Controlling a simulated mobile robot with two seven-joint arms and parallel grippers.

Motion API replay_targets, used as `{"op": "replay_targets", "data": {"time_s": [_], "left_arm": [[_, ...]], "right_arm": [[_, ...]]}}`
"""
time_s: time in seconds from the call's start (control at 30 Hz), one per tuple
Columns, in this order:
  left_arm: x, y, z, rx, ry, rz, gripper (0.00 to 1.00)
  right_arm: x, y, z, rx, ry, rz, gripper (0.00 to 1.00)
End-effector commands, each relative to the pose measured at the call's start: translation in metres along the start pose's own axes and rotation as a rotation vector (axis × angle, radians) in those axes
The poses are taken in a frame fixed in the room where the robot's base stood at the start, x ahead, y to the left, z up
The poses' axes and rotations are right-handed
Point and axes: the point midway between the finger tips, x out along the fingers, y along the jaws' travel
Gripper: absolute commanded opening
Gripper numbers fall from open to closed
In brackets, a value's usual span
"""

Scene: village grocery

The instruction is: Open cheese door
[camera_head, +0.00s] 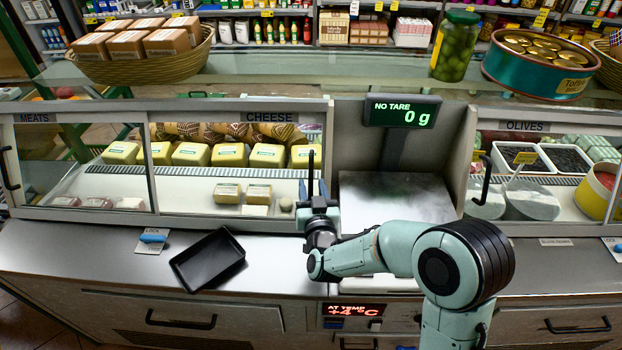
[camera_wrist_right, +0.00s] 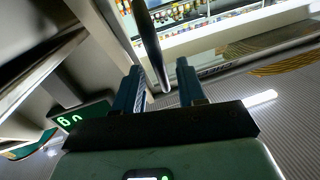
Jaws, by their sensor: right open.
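The cheese door (camera_head: 225,172) is a framed glass panel labelled CHEESE at the right of the left display case. Its right edge meets the case's side with no clear gap. Its black upright handle (camera_head: 311,163) is near that right edge. My right gripper (camera_head: 313,187) is open at the lower part of the handle. In the right wrist view the dark handle bar (camera_wrist_right: 149,40) reaches down between the two blue fingers of the gripper (camera_wrist_right: 160,72), with space visible on both sides. Whether a finger touches it, I cannot tell. My left gripper is out of view.
The meats door (camera_head: 75,165) is left of the cheese door. A black tray (camera_head: 208,260) lies on the counter below. A scale display (camera_head: 402,111) stands to the right. A glass shelf above carries a basket (camera_head: 135,66), a pickle jar (camera_head: 455,47) and a tin tub (camera_head: 541,67).

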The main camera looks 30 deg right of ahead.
Motion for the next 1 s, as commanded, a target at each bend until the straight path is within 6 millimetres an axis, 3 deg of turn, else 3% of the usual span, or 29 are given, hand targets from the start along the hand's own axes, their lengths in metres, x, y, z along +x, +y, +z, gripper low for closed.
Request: {"op": "replay_targets", "data": {"time_s": [0.2,0.53,0.57,0.67,1.0], "left_arm": [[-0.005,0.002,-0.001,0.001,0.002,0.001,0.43],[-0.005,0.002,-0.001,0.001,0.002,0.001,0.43],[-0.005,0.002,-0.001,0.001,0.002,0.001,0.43],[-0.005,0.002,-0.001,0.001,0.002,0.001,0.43],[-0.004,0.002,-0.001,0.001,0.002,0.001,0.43]], "right_arm": [[0.022,0.000,0.000,0.001,-0.002,0.001,0.40],[0.025,0.000,0.000,0.001,-0.001,0.000,0.40],[0.025,0.000,0.000,0.001,-0.001,0.000,0.34],[0.025,0.000,0.000,0.001,-0.001,0.000,0.01],[0.026,-0.008,0.001,0.001,0.000,-0.003,0.00]]}}
